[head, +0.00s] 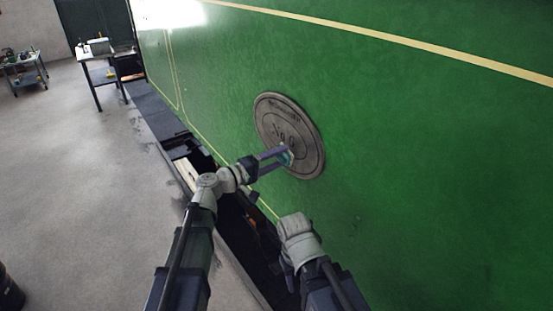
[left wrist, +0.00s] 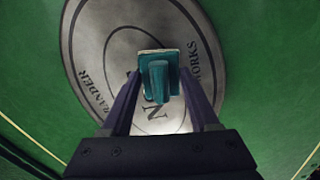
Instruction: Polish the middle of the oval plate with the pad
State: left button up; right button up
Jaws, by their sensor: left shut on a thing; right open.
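The oval plate (head: 283,111) is a grey metal plaque with a raised rim and dark lettering, fixed to the green tram side. It also fills much of the left wrist view (left wrist: 90,45). My left gripper (head: 284,154) is shut on the teal pad (left wrist: 158,78) by its grip. The pad has a pale edge and lies in front of the plate's middle, covering some of the lettering. I cannot tell whether it touches the plate.
The green tram side (head: 420,150) with yellow lining fills the right of the head view. A dark running board (head: 160,112) runs along its foot. A table (head: 105,53) and a trolley (head: 26,68) stand far back left.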

aim_at(301, 158)
pick_arm(q)
jog(key=shift+x, duration=1.1)
dwell(0.5)
jog(key=shift+s+d, duration=0.45)
jog(key=shift+s, duration=0.3)
jog(key=shift+s+d, duration=0.45)
jog(key=shift+s, duration=0.35)
jog(key=shift+s+d, duration=0.2)
jog(key=shift+w+d, duration=0.1)
jog(key=shift+w, duration=0.05)
jog(key=shift+w+a, duration=1.3)
jog(key=shift+w, duration=0.3)
jog(key=shift+s, duration=0.15)
jog(key=shift+v, duration=2.95)
